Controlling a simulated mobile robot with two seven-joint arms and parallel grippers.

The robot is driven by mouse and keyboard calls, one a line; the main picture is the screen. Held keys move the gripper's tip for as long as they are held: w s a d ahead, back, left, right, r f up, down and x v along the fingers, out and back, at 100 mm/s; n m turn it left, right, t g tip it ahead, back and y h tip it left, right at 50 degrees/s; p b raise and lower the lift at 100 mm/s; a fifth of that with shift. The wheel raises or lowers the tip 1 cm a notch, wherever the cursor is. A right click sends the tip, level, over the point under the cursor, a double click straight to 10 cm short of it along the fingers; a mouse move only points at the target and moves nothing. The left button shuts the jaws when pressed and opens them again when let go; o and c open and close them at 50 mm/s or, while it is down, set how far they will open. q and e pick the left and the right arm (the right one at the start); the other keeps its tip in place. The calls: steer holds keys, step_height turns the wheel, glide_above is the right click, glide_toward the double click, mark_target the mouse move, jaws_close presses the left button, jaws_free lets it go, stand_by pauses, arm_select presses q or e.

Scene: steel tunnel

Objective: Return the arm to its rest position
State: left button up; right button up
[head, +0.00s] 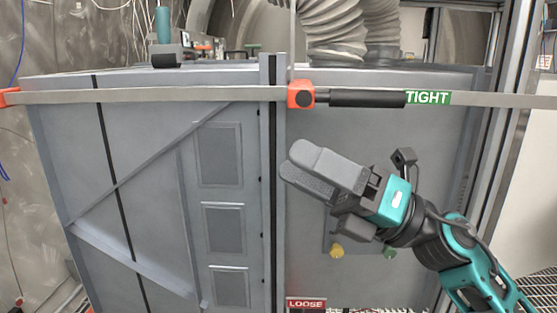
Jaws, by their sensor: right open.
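My right gripper (306,172) hangs in front of the grey cabinet's right panel, with its arm coming in from the lower right. Its two grey finger pads point to the upper left, and nothing shows between them. The gripper is open and is apart from the strap handle above it. My left gripper is not in view.
A grey cabinet (155,190) fills the middle. A strap (200,95) crosses it, with an orange buckle (301,94), a black handle (367,98) and a green TIGHT label (428,98). A red LOOSE label (306,303) sits low. Ribbed hoses (333,30) stand behind.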

steer(key=w+d+f+m+t+h, duration=0.1)
steer(key=d+f+m+t+h, duration=0.3)
steer(key=f+m, duration=0.55)
steer(key=w+d+f+m+t+h, duration=0.25)
steer(key=f+m+t+h, duration=0.3)
steer(key=f+m, duration=0.4)
steer(key=w+d+f+m+t+h, duration=0.1)
steer(key=d+f+m+t+h, duration=0.45)
steer(key=m, duration=0.65)
steer(key=s+d+f+m+g+h, duration=0.1)
steer(key=s+f+m+g+h, duration=0.2)
steer(key=s+f, duration=0.5)
steer(key=s+d+f+m+g+h, duration=0.1)
steer(key=s+f+m+g, duration=0.4)
steer(key=f, duration=1)
steer(key=s+m+h, duration=0.1)
steer(key=s, duration=0.2)
steer(key=shift+d+f+m+g+h, duration=0.15)
steer(key=shift+f+m+g+h, duration=0.15)
steer(key=shift+m+h, duration=0.1)
